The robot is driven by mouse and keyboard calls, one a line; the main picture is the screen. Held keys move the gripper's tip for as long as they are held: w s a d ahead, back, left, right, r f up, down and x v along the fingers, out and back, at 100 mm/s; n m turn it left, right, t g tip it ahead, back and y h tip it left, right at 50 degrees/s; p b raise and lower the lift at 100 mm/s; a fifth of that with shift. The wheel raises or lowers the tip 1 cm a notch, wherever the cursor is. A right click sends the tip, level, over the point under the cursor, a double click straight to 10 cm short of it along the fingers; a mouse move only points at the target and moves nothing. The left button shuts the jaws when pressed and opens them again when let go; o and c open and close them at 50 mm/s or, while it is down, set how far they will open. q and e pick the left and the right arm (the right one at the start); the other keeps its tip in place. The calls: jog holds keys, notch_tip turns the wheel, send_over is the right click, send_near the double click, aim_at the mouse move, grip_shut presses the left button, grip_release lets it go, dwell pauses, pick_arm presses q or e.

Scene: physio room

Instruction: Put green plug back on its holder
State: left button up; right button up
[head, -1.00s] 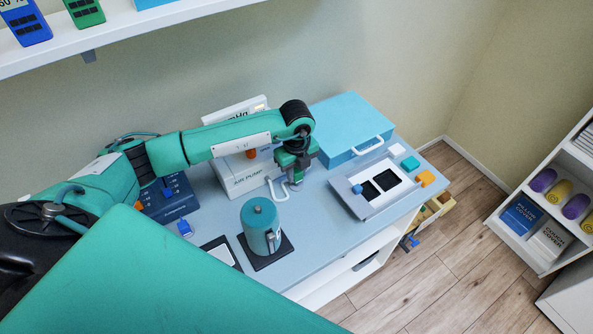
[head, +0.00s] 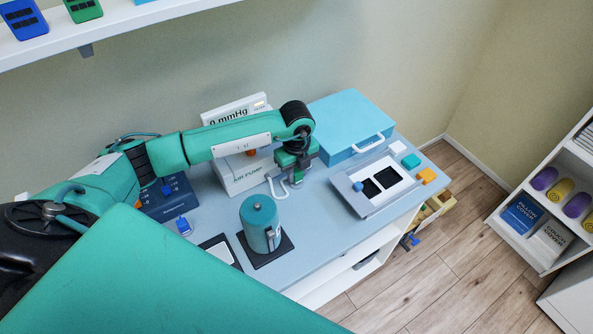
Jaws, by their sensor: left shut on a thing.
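My left gripper (head: 296,181) points down over the desk, just right of the white air pump (head: 247,176). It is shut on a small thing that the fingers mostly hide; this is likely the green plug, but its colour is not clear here. A pale hose (head: 271,186) curves from the pump's side to just below the fingers. I cannot make out the holder for sure. My right gripper is not in view.
A teal lidded mug (head: 260,224) stands on a dark mat in front. A blue case (head: 348,122) stands behind right, and a pale tray (head: 358,206) with dark slots lies right. A teal block (head: 411,161) and an orange block (head: 427,176) sit beyond the tray.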

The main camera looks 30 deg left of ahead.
pick_arm(q)
jog(key=shift+f+b, duration=0.35)
jog(key=shift+f, duration=0.15)
dwell(0.4)
jog(key=o, duration=1.3)
jog(key=shift+r, duration=0.15)
jog(key=shift+r+p, duration=0.65)
jog(key=shift+r, duration=0.1)
jog(key=shift+r+p, duration=1.55)
jog(key=shift+r, duration=1.1)
jog(key=shift+f, duration=0.1)
